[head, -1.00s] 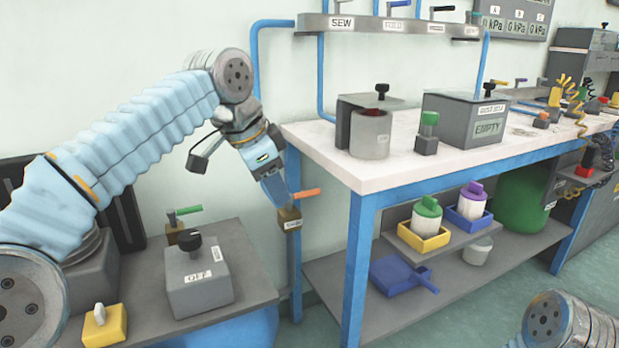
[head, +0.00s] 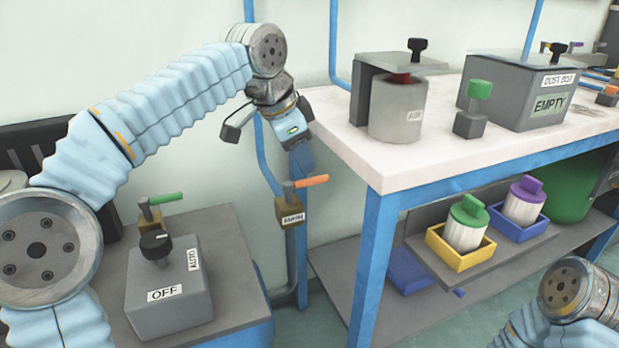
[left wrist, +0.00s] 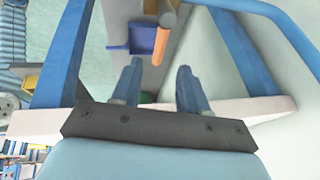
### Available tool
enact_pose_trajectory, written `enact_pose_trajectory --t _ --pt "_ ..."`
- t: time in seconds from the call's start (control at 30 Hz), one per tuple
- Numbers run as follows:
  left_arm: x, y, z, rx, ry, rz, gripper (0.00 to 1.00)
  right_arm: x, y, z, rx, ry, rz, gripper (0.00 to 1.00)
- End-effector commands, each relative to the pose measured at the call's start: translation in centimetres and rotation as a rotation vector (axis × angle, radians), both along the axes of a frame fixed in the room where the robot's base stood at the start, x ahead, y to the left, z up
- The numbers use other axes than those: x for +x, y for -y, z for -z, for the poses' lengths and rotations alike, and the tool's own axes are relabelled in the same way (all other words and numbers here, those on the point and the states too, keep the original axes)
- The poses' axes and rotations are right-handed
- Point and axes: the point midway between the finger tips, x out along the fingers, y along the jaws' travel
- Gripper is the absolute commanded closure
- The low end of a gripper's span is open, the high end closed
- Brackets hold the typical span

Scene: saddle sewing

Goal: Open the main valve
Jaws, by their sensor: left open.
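The main valve (head: 290,208) is a brass block labelled MAIN on a pipe beside the table leg. Its orange lever (head: 312,181) points to the right, roughly level. My left gripper (head: 303,165) hangs just above the valve, fingers pointing down, apart from the lever as far as I can tell. In the left wrist view the two blue fingers (left wrist: 155,88) are spread with nothing between them. The orange lever (left wrist: 165,35) shows beyond the fingertips there, near the middle. My right gripper is outside the view; only part of my right arm shows at the lower right.
A white-topped table (head: 345,150) with a blue frame stands right of the valve. A grey OFF/AUTO switch box (head: 170,290) and a green-handled valve (head: 152,210) sit on the lower left bench. A blue pipe (head: 262,150) runs down the wall behind my gripper.

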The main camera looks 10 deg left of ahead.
Motion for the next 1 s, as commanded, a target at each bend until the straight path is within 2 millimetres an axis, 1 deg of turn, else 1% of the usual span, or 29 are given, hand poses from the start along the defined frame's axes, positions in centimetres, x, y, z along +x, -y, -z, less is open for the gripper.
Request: enact_pose_trajectory --t 0.03,0.1,0.2,0.3,0.43,0.67,0.7,0.77,0.9,0.97,1.0 --pt "0.4 0.2 1.5 0.002 -0.003 0.000 0.57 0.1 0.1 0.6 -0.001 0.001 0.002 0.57" --pt "0.9 0.5 2.7 0.000 -0.003 -0.001 0.57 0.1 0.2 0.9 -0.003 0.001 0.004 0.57" --pt "1.5 0.9 4.1 -0.001 -0.003 0.000 0.57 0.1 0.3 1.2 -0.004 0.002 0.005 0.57" --pt "1.9 1.1 4.9 0.000 -0.002 -0.001 0.57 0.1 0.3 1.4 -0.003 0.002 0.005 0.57" --pt "2.2 1.3 5.5 0.000 0.000 -0.001 0.57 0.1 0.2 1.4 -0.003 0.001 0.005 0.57" --pt "2.2 1.3 5.5 0.000 0.000 -0.001 0.57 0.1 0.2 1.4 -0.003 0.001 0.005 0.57" --pt "2.2 1.3 5.5 0.000 0.000 -0.001 0.58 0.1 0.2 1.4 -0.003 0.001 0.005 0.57" --pt "2.2 1.3 5.5 0.000 0.000 -0.001 0.67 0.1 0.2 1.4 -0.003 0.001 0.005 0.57" --pt "2.2 1.3 5.5 0.000 0.000 -0.001 0.89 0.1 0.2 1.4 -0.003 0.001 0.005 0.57" --pt "2.2 1.3 5.5 0.000 0.000 -0.001 0.98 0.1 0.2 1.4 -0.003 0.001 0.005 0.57" --pt "2.2 1.3 5.5 0.000 0.000 -0.001 1.00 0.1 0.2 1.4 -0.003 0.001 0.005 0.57"
